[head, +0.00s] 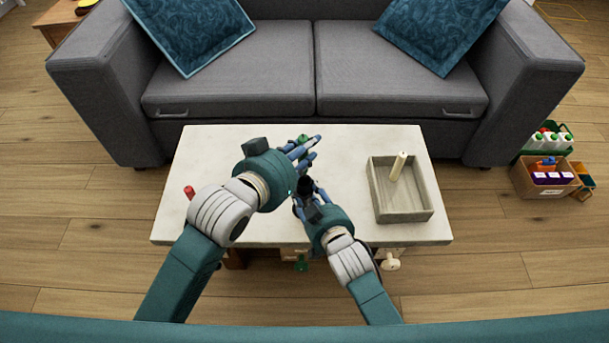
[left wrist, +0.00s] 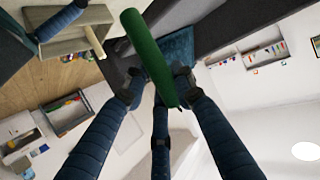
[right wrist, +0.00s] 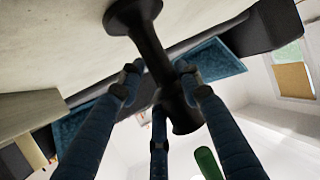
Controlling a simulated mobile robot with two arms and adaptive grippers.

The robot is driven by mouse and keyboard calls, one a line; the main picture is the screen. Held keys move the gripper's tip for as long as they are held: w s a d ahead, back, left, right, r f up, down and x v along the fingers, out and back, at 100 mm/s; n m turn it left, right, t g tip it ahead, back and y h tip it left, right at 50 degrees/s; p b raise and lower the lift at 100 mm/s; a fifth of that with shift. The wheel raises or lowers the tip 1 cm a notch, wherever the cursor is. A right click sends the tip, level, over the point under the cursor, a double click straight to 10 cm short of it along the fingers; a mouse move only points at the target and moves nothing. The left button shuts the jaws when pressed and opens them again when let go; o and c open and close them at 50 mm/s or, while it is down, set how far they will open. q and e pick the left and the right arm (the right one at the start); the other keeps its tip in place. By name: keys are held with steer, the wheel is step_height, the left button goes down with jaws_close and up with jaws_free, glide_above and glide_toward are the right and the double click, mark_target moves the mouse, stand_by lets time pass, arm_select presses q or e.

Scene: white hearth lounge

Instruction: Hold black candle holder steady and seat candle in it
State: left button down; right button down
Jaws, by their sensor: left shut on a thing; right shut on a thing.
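My left gripper (head: 312,146) is shut on a green candle (left wrist: 150,60), held above the middle of the table. A little of the candle (head: 303,139) shows among its fingers in the head view. My right gripper (head: 305,194) is shut around the stem of the black candle holder (right wrist: 150,45). In the head view the holder (head: 305,184) is mostly hidden by fingers. Its wide foot is at the tabletop in the right wrist view; I cannot tell if it touches. The candle (right wrist: 208,163) shows there beyond the holder's cup, apart from it.
A red candle (head: 189,192) is at the left edge. The pale table (head: 350,140) is otherwise mostly clear. A grey sofa (head: 390,85) stands behind.

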mark_target(305, 173)
arm_select(q)
step_height(305, 173, down, 4)
steer(key=shift+r, duration=0.1)
steer(key=shift+s+f, duration=0.15)
steer(key=shift+f, duration=0.95)
steer(key=shift+s+f, duration=0.1)
steer(key=shift+f, duration=0.95)
steer(key=c, duration=1.6)
jaws_free()
steer(key=shift+o, duration=1)
steer(key=shift+w+a, duration=0.1)
steer(key=shift+w, duration=0.05)
steer(key=shift+r, duration=0.15)
steer(key=shift+r, duration=0.1)
